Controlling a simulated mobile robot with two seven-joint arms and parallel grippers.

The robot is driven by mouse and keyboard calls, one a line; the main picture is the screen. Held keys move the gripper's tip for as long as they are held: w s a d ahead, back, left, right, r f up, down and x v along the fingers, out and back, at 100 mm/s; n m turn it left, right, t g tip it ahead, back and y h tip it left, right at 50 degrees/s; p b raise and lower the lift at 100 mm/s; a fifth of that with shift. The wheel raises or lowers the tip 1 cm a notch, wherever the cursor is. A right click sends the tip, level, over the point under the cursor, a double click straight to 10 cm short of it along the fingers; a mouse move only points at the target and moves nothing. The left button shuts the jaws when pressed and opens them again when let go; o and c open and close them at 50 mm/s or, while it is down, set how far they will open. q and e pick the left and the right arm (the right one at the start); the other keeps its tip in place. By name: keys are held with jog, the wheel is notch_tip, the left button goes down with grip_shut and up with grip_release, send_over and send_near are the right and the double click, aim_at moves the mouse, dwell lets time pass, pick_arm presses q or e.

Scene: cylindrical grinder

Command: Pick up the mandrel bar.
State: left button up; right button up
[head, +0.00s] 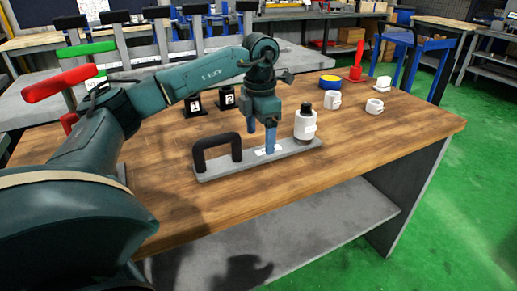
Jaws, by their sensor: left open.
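A long grey flat bar (222,172) lies on the wooden table; I take it to be the mandrel bar. A black arched handle (216,143) stands at its left end and a white label is near its middle. A white cylinder with a dark top (305,124) stands at its right end. My left gripper (261,141) points down over the bar's middle, between handle and cylinder. Its two blue fingers are apart with nothing seen between them. The near finger covers part of the label; I cannot tell whether it touches. My right gripper is not in view.
The wooden table (385,145) is clear at the front right. White cups (374,106), a blue-and-yellow round item (330,82) and a red-handled item (357,62) stand at the back right.

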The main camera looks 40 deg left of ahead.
aim_at(261, 152)
pick_arm(q)
notch_tip(261, 152, down, 4)
jog(key=shift+w+f, duration=0.1)
jog(key=shift+w, duration=0.05)
jog(key=shift+c, duration=0.3)
jog(key=c, duration=1.5)
jog(key=shift+w+r, duration=0.1)
jog(key=shift+r, duration=0.1)
jog(key=shift+c, duration=0.2)
